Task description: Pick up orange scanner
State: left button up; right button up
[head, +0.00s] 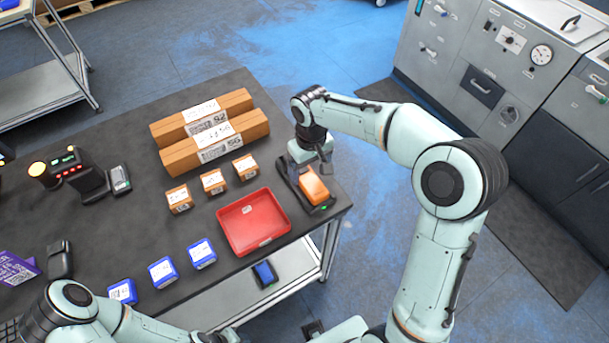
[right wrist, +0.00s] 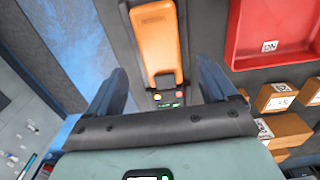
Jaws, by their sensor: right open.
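The orange scanner (head: 314,186) lies in its black cradle (head: 325,208) near the right edge of the dark table. In the right wrist view the orange scanner (right wrist: 155,40) is upper centre, with small lights on the cradle's end below it. My right gripper (head: 318,170) is over the cradle's far end, close to the scanner. In the wrist view its open fingers (right wrist: 160,82) stand to either side of the cradle line, with nothing between them held. My left gripper (head: 215,337) shows only partly at the bottom edge, and its jaws cannot be made out.
A red tray (head: 222,214) sits left of the scanner. Small orange boxes (head: 213,181), long cardboard boxes (head: 216,142) and blue boxes (head: 163,271) stand on the table. A handheld device (head: 120,179) is at the left. Floor lies open right of the table; grey cabinets (head: 480,88) stand beyond.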

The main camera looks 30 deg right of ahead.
aim_at(309, 179)
notch_tip(309, 179, down, 5)
jog(key=shift+r, duration=0.1)
jog(key=c, duration=1.2)
jog(key=shift+c, duration=0.2)
